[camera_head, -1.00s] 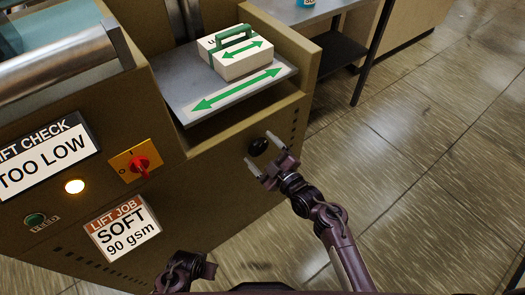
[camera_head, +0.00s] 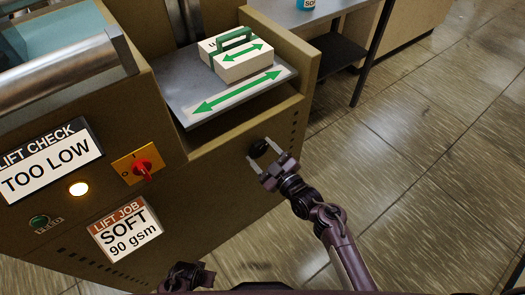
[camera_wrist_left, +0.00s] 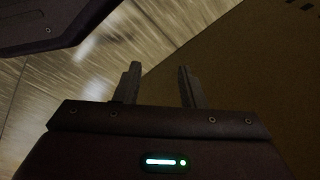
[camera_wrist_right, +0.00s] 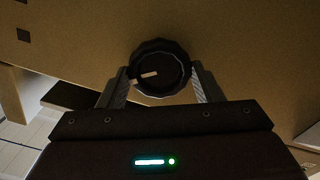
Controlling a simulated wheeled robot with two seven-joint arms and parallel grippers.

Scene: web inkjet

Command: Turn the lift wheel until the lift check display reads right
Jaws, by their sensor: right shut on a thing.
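The lift wheel is a black round knob (camera_wrist_right: 160,68) with a pale pointer mark, on the tan machine front. In the head view the knob (camera_head: 258,148) sits below the grey shelf. My right gripper (camera_wrist_right: 160,82) is shut on the knob, one finger on each side. It also shows in the head view (camera_head: 266,158). The lift check display (camera_head: 48,165) reads TOO LOW. My left gripper (camera_wrist_left: 160,85) has its fingers apart with nothing between them, low by the machine front.
A lift job card (camera_head: 126,228) reads SOFT 90 gsm. A red switch on a yellow plate (camera_head: 138,165), a lit lamp (camera_head: 78,189) and a green button (camera_head: 40,222) are on the panel. A white block with a green handle (camera_head: 237,58) rests on the shelf. Floor at right is clear.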

